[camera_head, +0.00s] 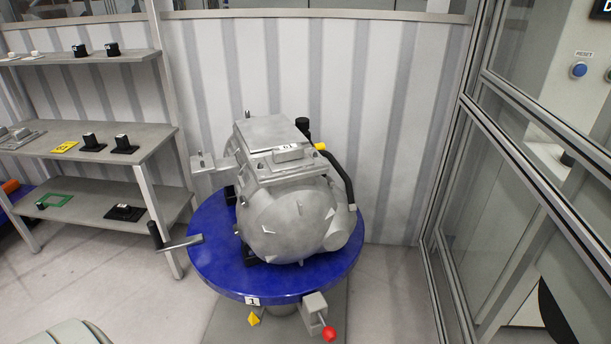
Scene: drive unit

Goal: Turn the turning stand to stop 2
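The turning stand is a round blue turntable (213,263) on a pedestal, in the middle of the head view. A silver drive unit (297,220) sits on top of it. A label reading 1 (252,300) is on the front rim, near a yellow pointer (254,319) below. A grey latch block (314,304) with a red knob (329,333) is at the front edge, right of the label. A bar handle with a dark grip (155,236) sticks out from the left side. No label reading 2 is visible. Neither of my grippers is in view.
Shelves (97,144) with small black parts stand at the left. A glass partition with aluminium frame (450,250) stands at the right, with a blue reset button (578,70) beyond. A striped wall is behind the stand. The floor at the front left is mostly clear.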

